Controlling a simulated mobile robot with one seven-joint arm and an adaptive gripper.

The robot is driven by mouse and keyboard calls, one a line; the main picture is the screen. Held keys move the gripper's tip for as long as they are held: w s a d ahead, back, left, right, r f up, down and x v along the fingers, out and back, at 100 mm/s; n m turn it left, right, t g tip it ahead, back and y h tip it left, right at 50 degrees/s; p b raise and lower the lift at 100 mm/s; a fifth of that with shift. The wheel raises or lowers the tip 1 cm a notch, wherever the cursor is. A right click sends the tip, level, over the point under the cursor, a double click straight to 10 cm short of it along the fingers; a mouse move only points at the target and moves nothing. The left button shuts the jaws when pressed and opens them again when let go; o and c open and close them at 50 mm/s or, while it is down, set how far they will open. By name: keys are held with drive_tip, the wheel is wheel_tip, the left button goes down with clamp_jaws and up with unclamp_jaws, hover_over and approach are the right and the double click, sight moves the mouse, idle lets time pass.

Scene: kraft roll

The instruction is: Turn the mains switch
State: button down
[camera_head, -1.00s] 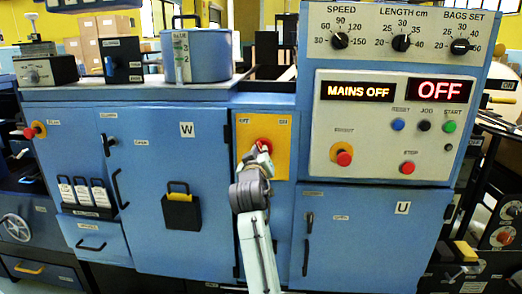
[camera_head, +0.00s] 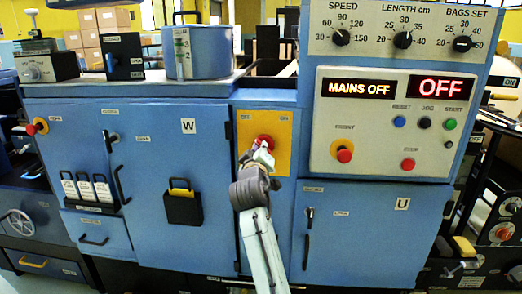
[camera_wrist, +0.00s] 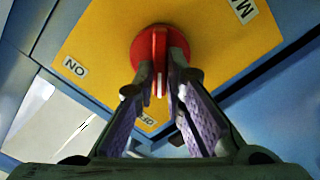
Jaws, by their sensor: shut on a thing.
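The mains switch is a red rotary knob with a raised handle bar, on a yellow plate (camera_head: 279,128) on the blue machine front. In the wrist view the red knob (camera_wrist: 141,45) sits on the yellow plate, with "ON" and "OFF" labels near the plate's edges. My gripper (camera_wrist: 161,75) is shut on the knob's handle, one finger on each side of it. In the head view my gripper (camera_head: 261,152) covers much of the knob. The display (camera_head: 359,89) reads "MAINS OFF", and the one beside it (camera_head: 454,89) reads "OFF".
A control panel (camera_head: 375,150) with several buttons is to the right of the plate. A blue door marked W (camera_head: 165,235) is on the left and a door marked U (camera_head: 360,265) at lower right.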

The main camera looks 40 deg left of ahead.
drive_tip(key=c, duration=1.7)
unclamp_jaws()
drive_tip(key=shift+o, duration=0.2)
drive_tip(key=v, duration=1.2)
drive_tip(key=shift+s+a, duration=0.1)
